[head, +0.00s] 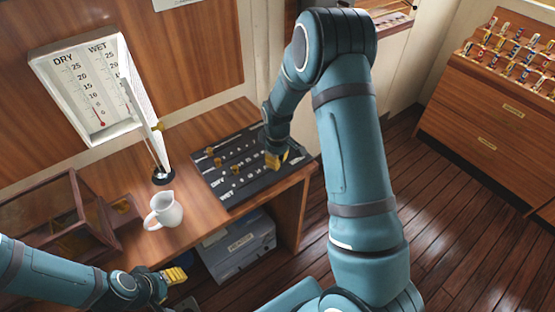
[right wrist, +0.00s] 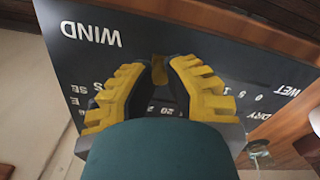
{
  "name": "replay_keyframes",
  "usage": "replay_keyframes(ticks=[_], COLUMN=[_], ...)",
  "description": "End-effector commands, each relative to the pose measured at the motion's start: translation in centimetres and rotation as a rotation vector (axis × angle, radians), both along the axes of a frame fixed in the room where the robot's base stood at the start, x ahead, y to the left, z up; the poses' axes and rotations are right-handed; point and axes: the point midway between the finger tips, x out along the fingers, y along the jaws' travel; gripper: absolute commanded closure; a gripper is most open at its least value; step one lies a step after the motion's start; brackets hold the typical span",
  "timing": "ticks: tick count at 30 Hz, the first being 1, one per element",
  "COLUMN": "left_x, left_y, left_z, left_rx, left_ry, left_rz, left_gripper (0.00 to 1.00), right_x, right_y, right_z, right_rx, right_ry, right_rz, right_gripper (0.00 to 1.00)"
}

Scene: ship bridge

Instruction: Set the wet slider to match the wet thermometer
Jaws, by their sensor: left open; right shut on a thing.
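The thermometer board (head: 90,92) hangs on the wall with DRY and WET scales side by side. The wet thermometer (head: 113,88) is its right scale; its level is too small to read. The black slider board (head: 232,196) lies on the desk with rows of white numbers and several brown knobs. My right gripper (head: 286,158) is low over its right end. In the right wrist view, that gripper (right wrist: 158,72) is shut on a tan knob (right wrist: 160,68), apparently the wet slider, near the WIND label. My left gripper (head: 174,276) is open and empty, in front of the desk.
A white jug (head: 164,209) stands left of the slider board. A glass-sided wooden case (head: 60,220) is at the left. A grey box (head: 238,248) is under the desk.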

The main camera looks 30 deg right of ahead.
Motion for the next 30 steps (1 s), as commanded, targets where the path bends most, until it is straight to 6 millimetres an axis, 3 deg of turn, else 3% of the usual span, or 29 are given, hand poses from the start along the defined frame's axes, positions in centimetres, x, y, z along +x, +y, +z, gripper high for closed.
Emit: replay_keyframes(ticks=[5,19,24,30], left_x=[0.0,0.0,0.0,0.0], left_y=[0.0,0.0,0.0,0.0], left_z=[-0.1,-0.7,-0.8,-0.8], left_rx=[0.0,0.001,0.002,0.002], left_ry=[0.0,0.0,0.0,0.0], left_rz=[0.0,0.0,0.0,0.0], left_gripper=[0.49,0.49,0.49,0.49], right_x=[-0.2,-1.1,-1.2,-1.3], right_y=[2.2,12.6,14.6,15.4], right_z=[0.0,-0.1,-0.1,-0.1], right_rx=[0.002,0.0,0.001,0.001], right_ry=[0.001,0.002,0.003,0.003], right_rz=[0.007,0.007,0.003,0.001], right_gripper=[1.0,1.0,1.0,1.0])
